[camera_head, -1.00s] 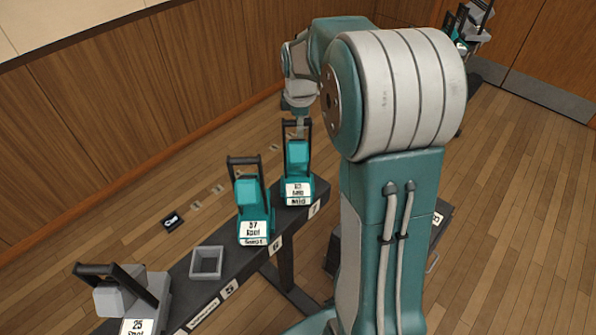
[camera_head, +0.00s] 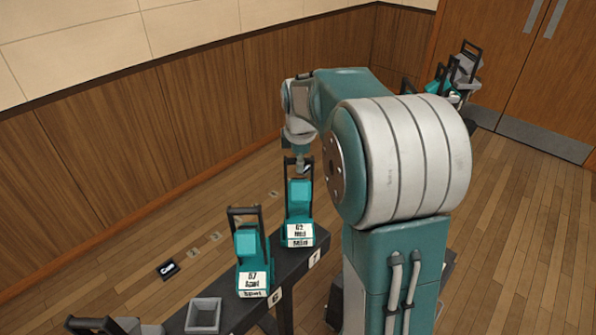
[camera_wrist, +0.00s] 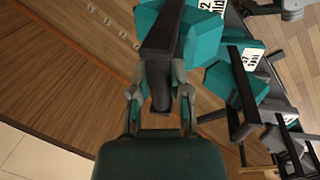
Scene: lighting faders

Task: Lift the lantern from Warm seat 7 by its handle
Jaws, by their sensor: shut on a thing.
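A teal lantern (camera_head: 299,200) with a dark handle and a white label stands upright at the seat marked 7 (camera_head: 314,258) on the dark rail. It appears slightly raised from the rail, but I cannot clearly see a gap beneath it. My gripper (camera_head: 302,170) is above the lantern, at the top of its handle. In the wrist view my gripper (camera_wrist: 160,92) is shut on the dark handle (camera_wrist: 163,45), with a finger on each side. The teal lantern body (camera_wrist: 203,35) is partly hidden behind the handle.
Another teal lantern (camera_head: 248,255) stands close by at seat 6 (camera_head: 275,297). A grey open box (camera_head: 204,314) and a grey lantern (camera_head: 125,326) are further left. More lanterns (camera_head: 455,75) stand at the back right.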

